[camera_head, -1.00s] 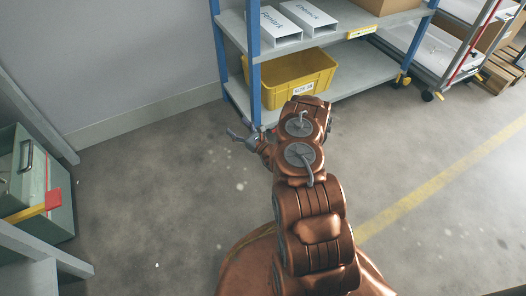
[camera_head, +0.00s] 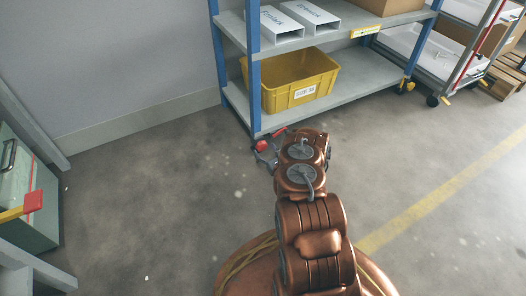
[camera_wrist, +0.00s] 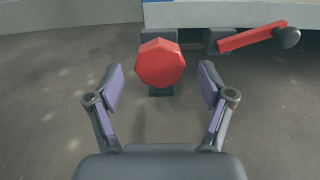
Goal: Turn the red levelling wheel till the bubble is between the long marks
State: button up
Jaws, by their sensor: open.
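The red levelling wheel (camera_wrist: 160,63) is a faceted red knob on a short dark stem, low below the shelf's edge in the wrist view. It also shows in the head view (camera_head: 262,146), by the foot of the near blue shelf post. My gripper (camera_wrist: 158,78) is open, its two purple-padded fingers spread to the left and right of the wheel. A gap shows between each finger and the wheel, so nothing is held. In the head view my gripper (camera_head: 266,157) is small and partly hidden by my arm. I cannot make out the bubble or its marks.
A red lever (camera_wrist: 250,37) with a dark knob sticks out right of the wheel. The shelf (camera_head: 340,102) above carries a yellow bin (camera_head: 290,82). A green cabinet (camera_head: 28,205) with a red-tipped yellow bar stands at the left. Floor between is clear.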

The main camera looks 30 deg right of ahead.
jog(key=shift+w, duration=0.9)
jog(key=c, duration=1.1)
jog(key=shift+c, duration=0.2)
jog(key=shift+n, duration=0.3)
